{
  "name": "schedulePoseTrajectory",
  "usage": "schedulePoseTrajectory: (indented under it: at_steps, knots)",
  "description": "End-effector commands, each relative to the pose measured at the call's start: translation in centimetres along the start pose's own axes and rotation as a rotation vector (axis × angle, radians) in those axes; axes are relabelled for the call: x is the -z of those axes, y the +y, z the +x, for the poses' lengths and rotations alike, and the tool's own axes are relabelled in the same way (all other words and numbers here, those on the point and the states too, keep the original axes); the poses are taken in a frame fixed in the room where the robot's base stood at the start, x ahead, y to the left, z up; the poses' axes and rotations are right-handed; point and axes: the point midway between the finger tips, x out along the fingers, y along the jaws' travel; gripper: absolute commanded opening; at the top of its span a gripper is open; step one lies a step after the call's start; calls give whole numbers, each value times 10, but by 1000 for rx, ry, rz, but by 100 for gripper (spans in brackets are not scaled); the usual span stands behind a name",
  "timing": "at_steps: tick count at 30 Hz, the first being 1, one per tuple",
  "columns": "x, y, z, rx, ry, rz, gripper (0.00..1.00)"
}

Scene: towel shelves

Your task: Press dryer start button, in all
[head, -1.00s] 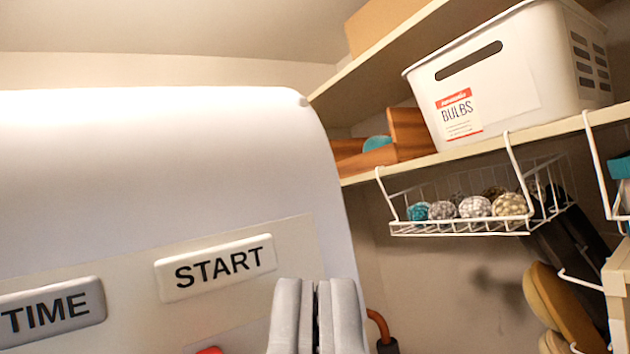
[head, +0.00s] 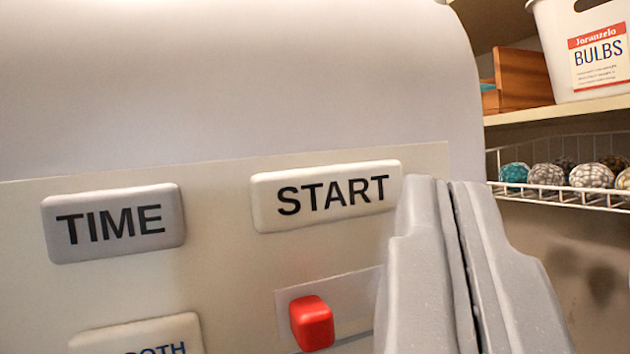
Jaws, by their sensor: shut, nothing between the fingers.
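The dryer's white START button (head: 326,196) is on the pale control panel in the middle of the head view, with black lettering. My gripper (head: 448,184) is shut and empty, its two grey fingers together. Its tips overlap the right end of the START button in the picture; I cannot tell whether they touch it. The dryer (head: 250,80) fills the left and middle of the view.
A grey TIME button (head: 113,223) is to the left. A red button (head: 312,323) is below START, and a partly cut-off button (head: 140,338) is lower left. At right are a shelf (head: 560,112), a BULBS bin (head: 590,45) and a wire basket (head: 560,192) with balls.

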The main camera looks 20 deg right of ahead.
Motion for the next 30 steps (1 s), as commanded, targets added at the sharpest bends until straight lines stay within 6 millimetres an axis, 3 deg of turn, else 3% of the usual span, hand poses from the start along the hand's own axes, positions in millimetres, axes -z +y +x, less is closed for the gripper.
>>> schedulePoseTrajectory:
  at_steps: [10, 30]
  knots:
    - [-14, -15, 22, 1, 1, 2, 0]
    - [-16, -17, 23, 1, 2, 1, 0]
